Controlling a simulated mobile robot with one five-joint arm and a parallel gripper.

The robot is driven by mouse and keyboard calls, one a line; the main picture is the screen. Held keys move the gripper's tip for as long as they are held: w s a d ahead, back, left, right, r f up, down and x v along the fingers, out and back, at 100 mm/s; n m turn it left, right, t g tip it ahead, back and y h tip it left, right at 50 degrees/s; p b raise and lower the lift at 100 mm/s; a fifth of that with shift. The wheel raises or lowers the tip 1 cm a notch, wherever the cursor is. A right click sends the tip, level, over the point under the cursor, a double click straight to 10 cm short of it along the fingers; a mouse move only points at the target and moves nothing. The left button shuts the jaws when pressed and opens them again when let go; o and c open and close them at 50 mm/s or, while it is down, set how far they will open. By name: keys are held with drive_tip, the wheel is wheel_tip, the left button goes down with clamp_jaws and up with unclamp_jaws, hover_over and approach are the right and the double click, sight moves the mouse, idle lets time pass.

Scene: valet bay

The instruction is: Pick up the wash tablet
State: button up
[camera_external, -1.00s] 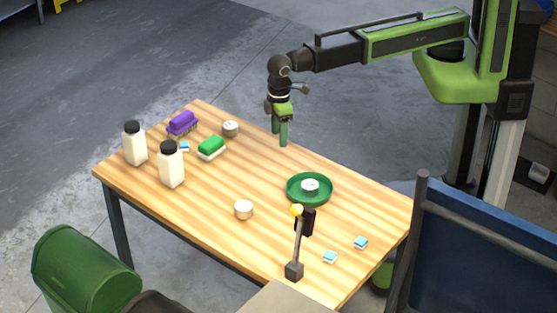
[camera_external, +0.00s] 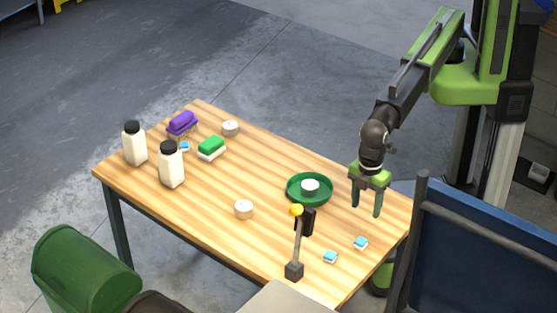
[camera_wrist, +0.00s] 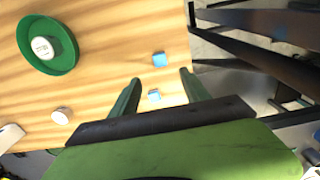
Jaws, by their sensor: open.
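Several small blue-and-white blocks that look like wash tablets lie on the table. One (camera_external: 361,243) is near the right edge, and it also shows in the wrist view (camera_wrist: 160,59). Another (camera_external: 330,257) lies just to its front left, also in the wrist view (camera_wrist: 154,96). A third (camera_external: 184,146) is at the far left by the brushes. My gripper (camera_external: 367,210) is open and empty, pointing down above the table's right end. In the wrist view its fingers (camera_wrist: 160,76) frame the area of the two right tablets, without touching them.
A green round tray (camera_external: 293,197) holding a white tin (camera_external: 310,185) is left of my gripper. A dark post with a yellow top (camera_external: 296,250) stands at the front edge. Another tin (camera_external: 244,209), white bottles (camera_external: 171,167) and brushes (camera_external: 211,147) are further left. A blue panel (camera_external: 490,255) borders the right.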

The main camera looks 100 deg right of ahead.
drive_tip(key=b, duration=0.6)
hover_over(360, 241)
drive_tip(key=f, duration=0.8)
drive_tip(key=shift+s+d, duration=0.1)
drive_tip(key=shift+s, duration=0.15)
drive_tip(key=f+b, duration=0.5)
drive_tip(key=shift+w+a+f, duration=0.15)
drive_tip(key=shift+w+a, duration=0.05)
drive_tip(key=shift+w, duration=0.05)
drive_tip(key=shift+r, duration=0.2)
clamp_jaws()
